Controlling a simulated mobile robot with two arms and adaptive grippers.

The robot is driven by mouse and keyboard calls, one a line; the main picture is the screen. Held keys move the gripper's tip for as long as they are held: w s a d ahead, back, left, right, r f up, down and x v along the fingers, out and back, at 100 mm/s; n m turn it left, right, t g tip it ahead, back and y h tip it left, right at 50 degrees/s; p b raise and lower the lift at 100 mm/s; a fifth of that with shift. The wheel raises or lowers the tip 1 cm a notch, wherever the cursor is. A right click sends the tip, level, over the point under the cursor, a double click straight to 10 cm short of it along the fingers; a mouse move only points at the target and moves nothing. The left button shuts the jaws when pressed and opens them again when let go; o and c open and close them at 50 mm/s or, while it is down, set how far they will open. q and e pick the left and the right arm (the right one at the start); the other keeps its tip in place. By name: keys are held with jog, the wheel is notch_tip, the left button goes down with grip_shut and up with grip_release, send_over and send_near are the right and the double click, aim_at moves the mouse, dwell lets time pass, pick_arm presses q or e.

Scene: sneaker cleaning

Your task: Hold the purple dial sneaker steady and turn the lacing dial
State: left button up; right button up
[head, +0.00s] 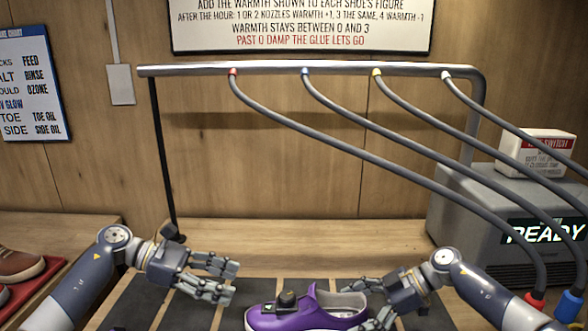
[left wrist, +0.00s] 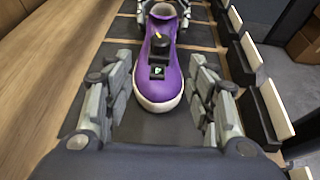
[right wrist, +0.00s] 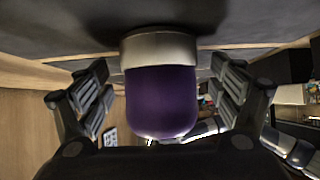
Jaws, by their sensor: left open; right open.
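The purple sneaker (head: 303,311) lies on the dark slatted surface at the bottom of the head view, toe to the left. It has a white sole and a black lacing dial (head: 287,300) on top. The dial also shows in the left wrist view (left wrist: 160,40), with a small dark panel in front of it. My left gripper (head: 222,279) is open and empty, off the toe. In the left wrist view its fingers (left wrist: 162,105) spread either side of the toe. My right gripper (head: 374,302) is open at the heel; the right wrist view shows the purple heel (right wrist: 160,98) between its fingers.
Several grey hoses hang from a metal rail (head: 300,70) and run down to the right. A red tray (head: 35,290) with brown shoes is at far left.

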jog(key=v, duration=1.2)
